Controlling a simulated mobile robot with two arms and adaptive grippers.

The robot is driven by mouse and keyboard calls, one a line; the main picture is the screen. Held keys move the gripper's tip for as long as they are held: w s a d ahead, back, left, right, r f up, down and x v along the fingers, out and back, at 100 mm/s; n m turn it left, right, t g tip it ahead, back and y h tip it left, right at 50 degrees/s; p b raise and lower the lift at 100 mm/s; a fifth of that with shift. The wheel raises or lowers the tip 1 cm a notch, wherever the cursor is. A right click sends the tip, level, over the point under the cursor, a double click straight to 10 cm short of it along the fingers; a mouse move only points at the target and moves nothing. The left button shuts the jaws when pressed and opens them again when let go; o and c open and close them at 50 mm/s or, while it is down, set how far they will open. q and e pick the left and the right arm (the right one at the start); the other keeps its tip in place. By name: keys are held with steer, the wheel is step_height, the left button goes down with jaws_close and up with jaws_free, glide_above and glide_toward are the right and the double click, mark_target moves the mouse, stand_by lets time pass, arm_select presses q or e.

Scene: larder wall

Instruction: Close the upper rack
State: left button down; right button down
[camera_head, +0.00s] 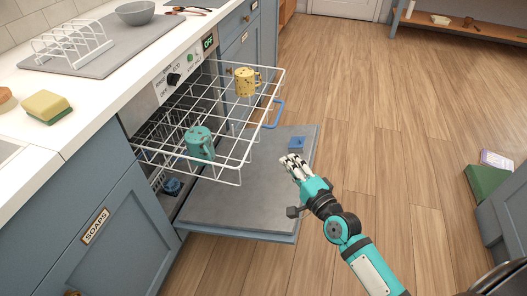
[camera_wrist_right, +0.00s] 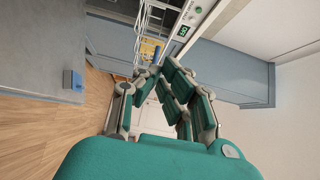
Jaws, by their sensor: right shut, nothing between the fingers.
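The upper rack (camera_head: 222,172) is a white wire rack, pulled out of the dishwasher over its lowered door (camera_head: 245,208). A blue handle (camera_head: 273,114) shows at the rack's far front side. A yellow speckled mug (camera_head: 245,82) and a teal speckled mug (camera_head: 199,142) stand in the rack. My right gripper (camera_head: 292,164) is just in front of the rack, to its right in the head view, above the door's outer edge. It is shut and empty, apart from the rack as far as I can tell. The rack shows small past the fingers in the right wrist view (camera_wrist_right: 149,50). My left gripper is out of view.
The control panel (camera_head: 180,75) is above the opening. A counter (camera_head: 95,95) holds a dish rack, bowl and sponge. Open wooden floor (camera_head: 390,130) lies to the right, with a green box (camera_head: 485,180) beyond.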

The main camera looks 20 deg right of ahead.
glide_toward(257, 138)
steer(key=w+d, duration=0.2)
steer(key=w, duration=0.1)
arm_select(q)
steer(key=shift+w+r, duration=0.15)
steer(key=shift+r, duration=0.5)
arm_select(e)
steer(key=shift+w+a, duration=0.4)
steer(key=shift+a, duration=0.35)
steer(key=shift+w+a, duration=0.4)
steer(key=shift+a, duration=0.35)
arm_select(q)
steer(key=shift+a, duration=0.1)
